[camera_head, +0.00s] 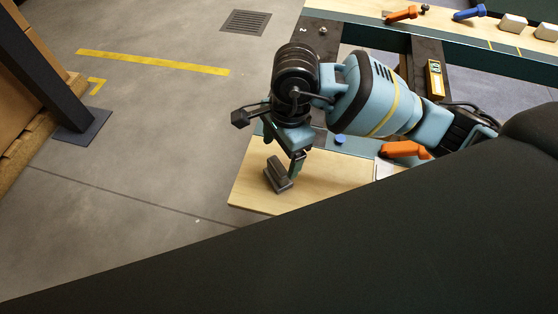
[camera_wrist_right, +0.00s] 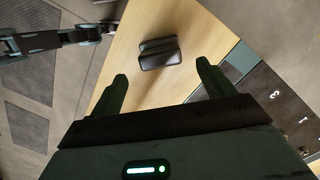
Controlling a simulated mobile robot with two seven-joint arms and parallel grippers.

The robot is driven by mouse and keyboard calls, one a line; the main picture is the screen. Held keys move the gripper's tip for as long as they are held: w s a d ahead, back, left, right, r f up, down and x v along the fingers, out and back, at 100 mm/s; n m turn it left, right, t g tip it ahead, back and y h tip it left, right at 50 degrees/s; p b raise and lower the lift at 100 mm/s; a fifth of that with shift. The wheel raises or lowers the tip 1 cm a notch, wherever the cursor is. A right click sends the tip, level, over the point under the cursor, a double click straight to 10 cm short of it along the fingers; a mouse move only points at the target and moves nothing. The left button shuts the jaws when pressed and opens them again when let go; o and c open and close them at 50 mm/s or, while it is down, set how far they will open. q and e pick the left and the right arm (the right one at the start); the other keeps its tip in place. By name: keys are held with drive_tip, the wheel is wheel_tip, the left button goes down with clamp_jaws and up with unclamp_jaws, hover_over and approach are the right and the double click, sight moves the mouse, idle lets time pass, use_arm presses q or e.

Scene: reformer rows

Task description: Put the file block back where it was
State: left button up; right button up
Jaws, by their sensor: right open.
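A dark grey block (camera_head: 277,176), which looks like the file block, rests on a pale wooden board (camera_head: 245,190) near its left end. It also shows in the right wrist view (camera_wrist_right: 160,53), a stepped block lying on the bare wood. My right gripper (camera_head: 286,160) is over the board close to the block. In the wrist view its two fingers (camera_wrist_right: 161,73) are spread, with the block just beyond and between the tips. Nothing is held. My left gripper does not show clearly in either view.
An orange tool (camera_head: 405,149) and a blue cap (camera_head: 340,139) are beside my right arm. A yellow level (camera_head: 435,78) lies on a dark crosspiece. Farther back are another orange tool (camera_head: 402,14), a blue one (camera_head: 469,13) and white blocks (camera_head: 513,22). A large dark surface fills the foreground.

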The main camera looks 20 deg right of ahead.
drive_tip(key=r, duration=0.5)
drive_tip(key=shift+d+r, duration=0.35)
